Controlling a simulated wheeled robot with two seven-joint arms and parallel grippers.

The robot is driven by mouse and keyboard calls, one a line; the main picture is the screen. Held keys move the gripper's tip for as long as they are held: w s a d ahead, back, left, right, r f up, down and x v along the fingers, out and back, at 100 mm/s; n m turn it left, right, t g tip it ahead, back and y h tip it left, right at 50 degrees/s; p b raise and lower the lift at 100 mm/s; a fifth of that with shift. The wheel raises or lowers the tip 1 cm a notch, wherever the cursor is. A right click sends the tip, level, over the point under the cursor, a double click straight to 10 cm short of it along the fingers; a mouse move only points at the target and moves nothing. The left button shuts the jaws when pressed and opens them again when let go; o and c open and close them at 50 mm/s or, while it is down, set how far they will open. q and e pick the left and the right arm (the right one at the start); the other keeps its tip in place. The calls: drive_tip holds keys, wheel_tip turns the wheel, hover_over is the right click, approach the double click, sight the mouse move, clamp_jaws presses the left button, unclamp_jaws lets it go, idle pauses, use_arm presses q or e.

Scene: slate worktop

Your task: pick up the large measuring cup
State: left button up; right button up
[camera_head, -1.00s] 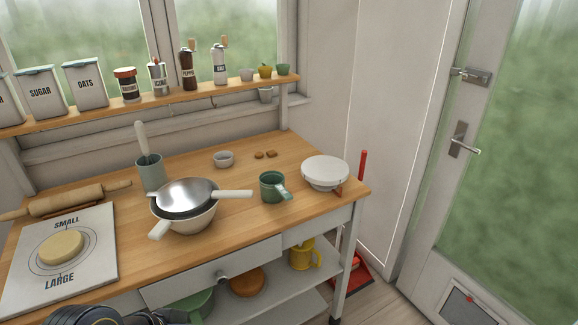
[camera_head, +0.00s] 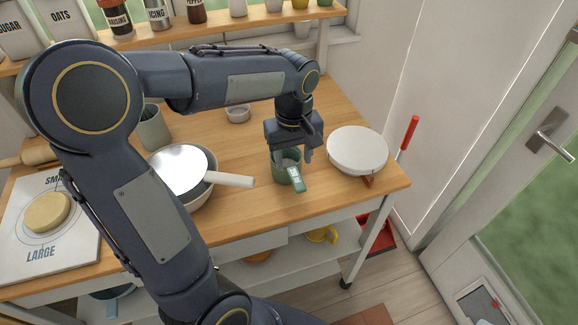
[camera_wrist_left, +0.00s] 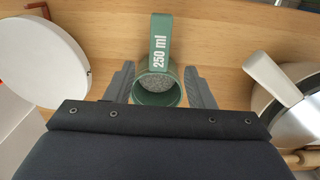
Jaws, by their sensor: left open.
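The large measuring cup is a green cup (camera_head: 287,169) with a handle, standing on the wooden worktop between the pan and the white round lid. In the left wrist view the cup (camera_wrist_left: 157,97) shows its handle marked "250 ml" and grey speckled contents or bottom. My left gripper (camera_head: 293,154) is directly above the cup, pointing down. In the left wrist view its two fingers (camera_wrist_left: 158,88) are apart, one on each side of the cup. I cannot tell whether they touch it. My right gripper is not in view.
A metal pan or bowl with a pale handle (camera_head: 232,180) stands left of the cup. The white round lid (camera_head: 357,150) is close on the right, near the worktop edge. A small grey bowl (camera_head: 238,113) is behind. A dough disc (camera_head: 46,212) lies on the white mat.

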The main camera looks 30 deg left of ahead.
sight(293, 170)
use_arm(q)
drive_tip(key=f, duration=0.8)
drive_tip(key=shift+w+a+p, duration=0.2)
drive_tip(key=shift+w+p, duration=0.1)
drive_tip(key=shift+p, duration=0.05)
drive_tip(key=shift+r, duration=0.1)
clamp_jaws()
